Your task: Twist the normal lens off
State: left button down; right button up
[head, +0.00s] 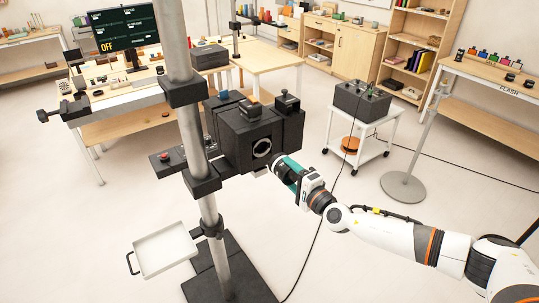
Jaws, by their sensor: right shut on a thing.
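A large black box camera (228,130) is mounted on a grey column stand. Its front shows a round opening with a pale metal ring (262,148). My right gripper (289,170) is just right of and below that ring, shut on a dark cylinder with a teal part, which looks like the normal lens (280,162). The cylinder appears apart from the camera front, with a small gap between them. The fingertips are small and partly hidden by the cylinder. My left gripper is not in view.
A white tray (165,249) is fixed low on the column (212,215). A white cart (362,150) with a dark box stands to the right. A thin stand with a round base (403,187) is farther right. Cables cross the floor. Open floor lies below my right arm.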

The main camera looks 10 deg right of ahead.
jog(key=shift+r, duration=0.1)
jog(key=m, duration=0.1)
jog(key=m+b, duration=0.1)
jog(key=m, duration=0.1)
jog(key=s+m+b, duration=0.1)
jog(key=shift+d+f+m, duration=0.2)
jog(key=shift+f+m, duration=0.1)
jog(key=shift+f, duration=0.05)
jog(key=m, duration=0.2)
jog(key=shift+s+d+m+b, duration=0.1)
jog(key=shift+s+m+b, duration=0.2)
jog(key=shift+b, duration=0.05)
jog(key=m, duration=0.2)
jog(key=s+m+b, duration=0.1)
jog(key=m, duration=0.2)
jog(key=shift+d+r, duration=0.15)
jog(key=shift+d, duration=0.05)
jog(key=m, duration=0.3)
jog(key=s+m, duration=0.1)
jog(key=m, duration=0.1)
jog(key=shift+s+d+r+m, duration=0.1)
jog(key=shift+d+r+m, duration=0.1)
jog(key=shift+m, duration=0.2)
